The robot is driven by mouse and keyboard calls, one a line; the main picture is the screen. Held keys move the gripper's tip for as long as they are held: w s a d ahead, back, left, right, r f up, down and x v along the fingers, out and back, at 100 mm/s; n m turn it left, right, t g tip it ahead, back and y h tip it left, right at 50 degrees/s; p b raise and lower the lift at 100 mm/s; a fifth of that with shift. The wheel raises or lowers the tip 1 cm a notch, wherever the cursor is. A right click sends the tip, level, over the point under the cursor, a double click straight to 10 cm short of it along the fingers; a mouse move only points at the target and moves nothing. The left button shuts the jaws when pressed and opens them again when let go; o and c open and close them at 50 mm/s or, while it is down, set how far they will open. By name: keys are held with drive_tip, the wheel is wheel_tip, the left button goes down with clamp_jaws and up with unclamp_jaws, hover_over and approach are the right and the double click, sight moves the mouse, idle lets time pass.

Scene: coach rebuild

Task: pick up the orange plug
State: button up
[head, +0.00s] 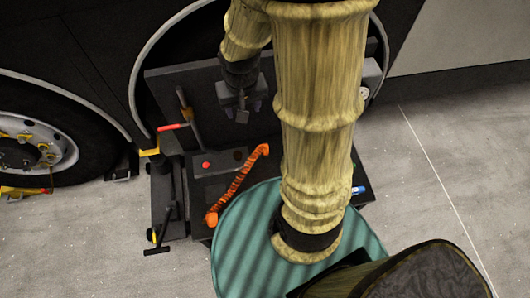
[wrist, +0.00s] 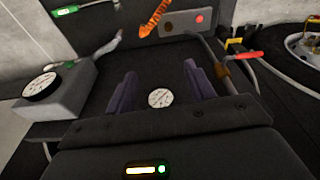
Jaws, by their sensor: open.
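An orange coiled cord (head: 238,183) lies over the dark workbench top in the head view, with a rounded orange plug-like end (head: 211,218) at its near left and another orange end at its far right. Part of the cord (wrist: 152,17) shows at the top edge of the wrist view, where the near left end is out of frame. My gripper (head: 241,113) is open and empty above the far side of the bench, apart from the cord. Its two purple fingers (wrist: 160,72) show in the wrist view, spread apart.
A grey box with a red button (head: 206,165) sits beside the cord. A red-handled tool (head: 172,127) stands to the left. A dark upright panel (head: 180,85) is behind my gripper. A white dial (wrist: 160,98) shows between my fingers. A wheel (head: 40,140) stands left.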

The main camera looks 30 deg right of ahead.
drive_tip(key=w+d+f+m+g+b, duration=0.1)
drive_tip(key=w+d+f+m+b, duration=0.3)
drive_tip(key=f, duration=0.7)
drive_tip(key=m+g+b, duration=0.1)
drive_tip(key=m+b, duration=0.4)
drive_tip(key=b, duration=0.1)
hover_over(265, 146)
wheel_tip(265, 146, down, 15)
drive_tip(key=shift+w+r, duration=0.1)
wheel_tip(265, 146, down, 12)
drive_tip(key=shift+f+b, duration=0.1)
drive_tip(key=shift+b, duration=0.75)
drive_tip(key=shift+f, duration=2.6)
drive_tip(key=c, duration=1.1)
